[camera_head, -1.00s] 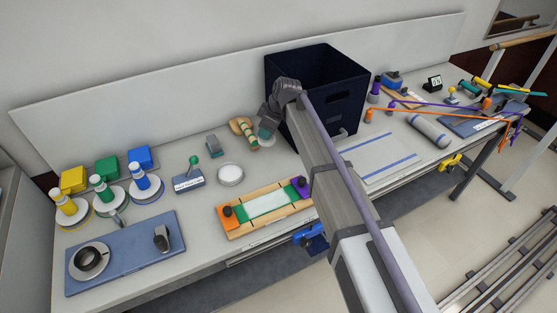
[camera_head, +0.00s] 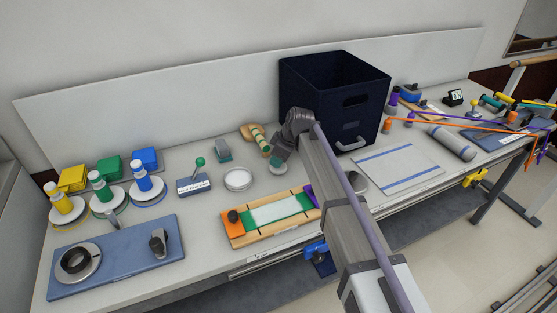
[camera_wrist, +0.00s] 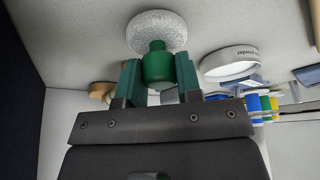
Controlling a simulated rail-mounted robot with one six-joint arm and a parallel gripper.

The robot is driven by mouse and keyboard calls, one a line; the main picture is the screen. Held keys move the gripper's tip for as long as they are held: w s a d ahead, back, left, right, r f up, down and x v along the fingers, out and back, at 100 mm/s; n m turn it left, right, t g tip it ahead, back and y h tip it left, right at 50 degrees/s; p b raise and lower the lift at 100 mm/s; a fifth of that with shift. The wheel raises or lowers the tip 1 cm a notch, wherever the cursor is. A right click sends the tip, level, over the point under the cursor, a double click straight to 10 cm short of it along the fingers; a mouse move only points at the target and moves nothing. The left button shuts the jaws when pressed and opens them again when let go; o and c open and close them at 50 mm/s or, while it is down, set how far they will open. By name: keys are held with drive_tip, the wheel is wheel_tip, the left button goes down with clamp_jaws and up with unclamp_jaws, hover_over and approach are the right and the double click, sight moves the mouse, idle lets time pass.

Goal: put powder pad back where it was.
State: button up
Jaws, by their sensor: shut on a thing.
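The powder pad is a white, textured round puff (camera_wrist: 157,31) with a green handle (camera_wrist: 158,66). My gripper (camera_wrist: 158,80) is shut on the green handle, one green finger on each side. The puff faces the worktop; I cannot tell the gap below it. In the head view my gripper (camera_head: 279,160) is in front of the dark box's left side, with the pad (camera_head: 276,169) under it. A shallow white round dish (camera_head: 237,179) stands to its left; it also shows, with lettering on its rim, in the wrist view (camera_wrist: 229,65).
A tall dark blue box (camera_head: 312,95) stands behind and right of my gripper. A wooden-handled tool (camera_head: 255,138) lies behind it, and a wooden board with a green-and-white strip (camera_head: 270,214) in front.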

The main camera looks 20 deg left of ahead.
drive_tip(key=o, duration=0.9)
drive_tip(key=shift+f, duration=0.1)
drive_tip(key=shift+c, duration=0.2)
drive_tip(key=shift+r+p, duration=0.55)
drive_tip(key=shift+p, duration=0.05)
drive_tip(key=p+v, duration=1)
drive_tip(key=v, duration=0.1)
drive_tip(key=shift+d, duration=0.15)
drive_tip(key=s+d+m+h, duration=0.1)
drive_tip(key=s+d+m, duration=0.4)
drive_tip(key=d, duration=0.7)
drive_tip(key=s+d+m+h, duration=0.2)
drive_tip(key=s+d+m, duration=0.4)
drive_tip(key=s+d, duration=0.4)
drive_tip(key=s+d+f+m+h, duration=0.1)
drive_tip(key=s+d+m, duration=0.5)
drive_tip(key=d, duration=0.9)
drive_tip(key=shift+s+h, duration=0.3)
drive_tip(key=shift+s, duration=0.35)
drive_tip(key=shift+d, duration=0.1)
